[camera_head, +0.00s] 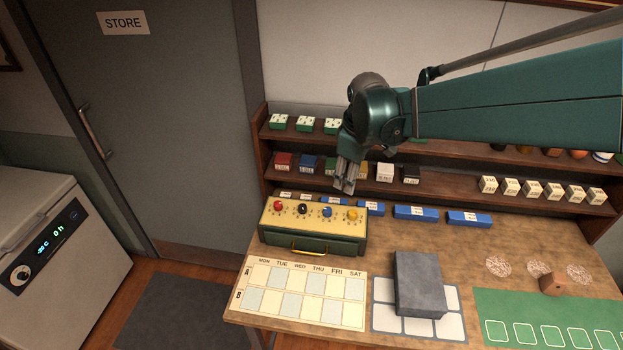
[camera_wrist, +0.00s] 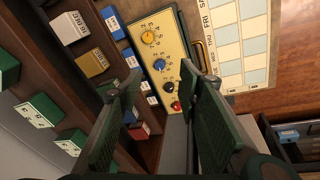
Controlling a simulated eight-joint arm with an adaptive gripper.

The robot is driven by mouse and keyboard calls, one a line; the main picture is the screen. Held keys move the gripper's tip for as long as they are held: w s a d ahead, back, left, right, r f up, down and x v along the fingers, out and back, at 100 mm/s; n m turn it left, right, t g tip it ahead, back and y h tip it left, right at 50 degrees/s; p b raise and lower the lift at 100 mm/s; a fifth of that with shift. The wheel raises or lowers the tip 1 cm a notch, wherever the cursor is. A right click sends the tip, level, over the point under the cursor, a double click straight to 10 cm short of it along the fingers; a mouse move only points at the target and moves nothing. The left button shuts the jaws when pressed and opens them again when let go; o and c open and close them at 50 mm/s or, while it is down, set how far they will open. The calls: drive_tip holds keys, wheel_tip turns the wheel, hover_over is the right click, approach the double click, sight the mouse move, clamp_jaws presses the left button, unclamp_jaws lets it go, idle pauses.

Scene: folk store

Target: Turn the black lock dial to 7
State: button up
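The black lock dial (camera_head: 302,208) is the second from the left on the cream top of a green box (camera_head: 314,245) with a brass handle. A red dial (camera_head: 278,205) is to its left; a blue dial (camera_head: 327,212) and a yellow dial (camera_head: 352,215) are to its right. In the wrist view the black dial (camera_wrist: 168,88) shows between my two fingers, some way beyond them. My gripper (camera_head: 344,187) is above and behind the box's right part, apart from the dials. It is open and empty.
A wooden shelf (camera_head: 450,185) with small boxes stands behind the box, close to my gripper. Blue labelled blocks (camera_head: 416,212) lie right of it. A day chart (camera_head: 303,292) and a grey block (camera_head: 418,284) lie in front. A freezer (camera_head: 55,240) stands far left.

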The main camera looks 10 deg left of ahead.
drive_tip(key=w+a+f+n+g, duration=0.1)
drive_tip(key=w+a+f+n, duration=0.2)
drive_tip(key=w+a+f, duration=0.35)
drive_tip(key=n, duration=0.3)
hover_over(302, 207)
drive_tip(key=shift+g+h, duration=0.4)
wheel_tip(302, 207, down, 8)
drive_tip(key=shift+s+r, duration=0.15)
drive_tip(key=shift+r, duration=0.05)
drive_tip(key=shift+w+f, duration=0.2)
drive_tip(key=shift+f, duration=3.7)
drive_tip(key=c, duration=0.9)
